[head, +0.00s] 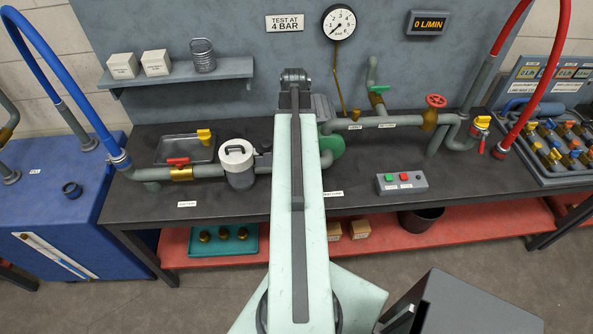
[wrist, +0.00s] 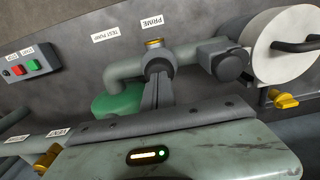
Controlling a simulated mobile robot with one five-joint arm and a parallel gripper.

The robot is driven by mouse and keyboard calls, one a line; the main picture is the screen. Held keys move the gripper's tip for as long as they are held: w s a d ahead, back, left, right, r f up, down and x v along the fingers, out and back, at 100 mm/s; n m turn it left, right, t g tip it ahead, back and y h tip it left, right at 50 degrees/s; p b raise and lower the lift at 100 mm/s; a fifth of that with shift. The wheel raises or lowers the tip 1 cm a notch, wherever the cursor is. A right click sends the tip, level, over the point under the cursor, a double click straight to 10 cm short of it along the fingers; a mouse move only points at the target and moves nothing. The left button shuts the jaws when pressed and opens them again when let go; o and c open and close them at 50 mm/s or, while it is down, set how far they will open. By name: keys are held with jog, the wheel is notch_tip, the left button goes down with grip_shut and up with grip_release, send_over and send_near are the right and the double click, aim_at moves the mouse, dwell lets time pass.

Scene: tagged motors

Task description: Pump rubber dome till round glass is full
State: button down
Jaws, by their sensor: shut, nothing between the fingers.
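My gripper (wrist: 160,78) is shut and empty in the wrist view, its dark fingertips close to a small round-faced fitting on the grey pipe by the PRIME label (wrist: 158,25). I cannot tell whether they touch it. A brass-coloured cap (wrist: 153,42) tops that fitting. The fingers partly cover the round face, so I cannot tell if it is the round glass or how full it is. A dark rounded piece (wrist: 230,65) beside the white-lidded pot may be the rubber dome; I cannot be sure. In the head view my arm hides this spot and the fingertips.
The green pump (wrist: 115,104) sits just left of my fingers. The lidded pot (head: 238,165) stands left of my arm; the button box (head: 402,182) stands right. The gauge (head: 339,23) points low, and the display (head: 428,23) reads 0 L/MIN. Pipes and valves cross the bench.

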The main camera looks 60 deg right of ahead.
jog(key=shift+f+b, duration=0.75)
jog(key=shift+f, duration=0.1)
notch_tip(320, 180, up, 4)
jog(key=p, duration=0.3)
jog(key=shift+f+p, duration=0.2)
jog(key=shift+p, duration=0.1)
jog(key=shift+f, duration=0.2)
jog(key=shift+f+b, duration=0.1)
jog(key=shift+b, duration=0.2)
jog(key=shift+f+b, duration=1.4)
jog(key=shift+r+p, duration=1.5)
jog(key=shift+f, duration=0.15)
